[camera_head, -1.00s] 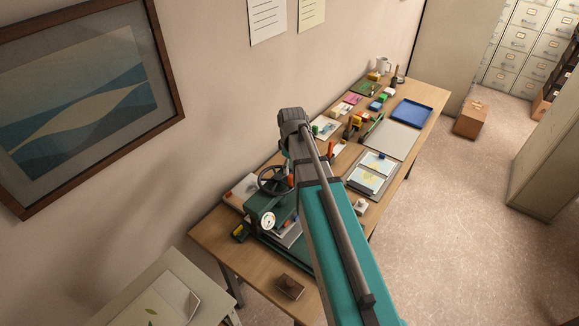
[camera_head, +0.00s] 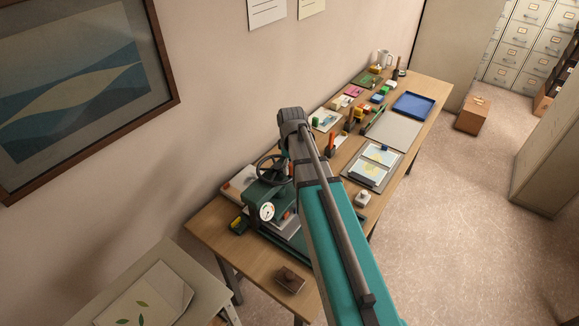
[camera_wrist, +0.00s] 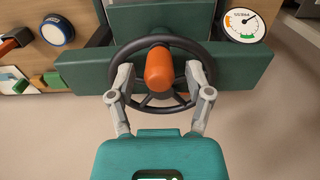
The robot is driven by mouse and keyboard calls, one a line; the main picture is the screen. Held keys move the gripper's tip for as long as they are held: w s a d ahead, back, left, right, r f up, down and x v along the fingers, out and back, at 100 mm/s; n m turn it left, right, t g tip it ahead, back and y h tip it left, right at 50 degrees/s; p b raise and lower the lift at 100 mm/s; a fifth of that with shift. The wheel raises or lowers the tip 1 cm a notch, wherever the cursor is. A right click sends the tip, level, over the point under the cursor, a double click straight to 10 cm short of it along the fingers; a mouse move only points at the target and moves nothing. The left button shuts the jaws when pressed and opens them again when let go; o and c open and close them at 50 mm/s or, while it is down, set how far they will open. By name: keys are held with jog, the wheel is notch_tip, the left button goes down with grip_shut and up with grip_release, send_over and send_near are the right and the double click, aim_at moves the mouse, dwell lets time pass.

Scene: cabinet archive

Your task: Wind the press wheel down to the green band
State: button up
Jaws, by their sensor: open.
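The dark green press (camera_head: 264,197) stands on the near end of the long wooden table, partly hidden behind my arm in the head view. Its dark spoked wheel (camera_head: 268,166) is on top. In the wrist view the wheel (camera_wrist: 208,58) lies straight ahead, with an orange knob (camera_wrist: 160,68) on it. My gripper (camera_wrist: 159,75) is open, one finger on each side of the knob, with visible gaps. The round pressure gauge (camera_wrist: 243,24) has orange and green bands; its dark needle points to the upper right. The gauge (camera_head: 267,211) also shows in the head view.
The wooden table (camera_head: 215,232) holds several small items, a blue tray (camera_head: 413,105) and a brown block (camera_head: 290,279). A pale side table (camera_head: 190,262) is at the lower left. The wall is close behind the press; open floor (camera_head: 455,240) lies to the right.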

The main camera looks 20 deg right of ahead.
jog(key=shift+f, duration=0.3)
jog(key=shift+c, duration=0.3)
grip_shut()
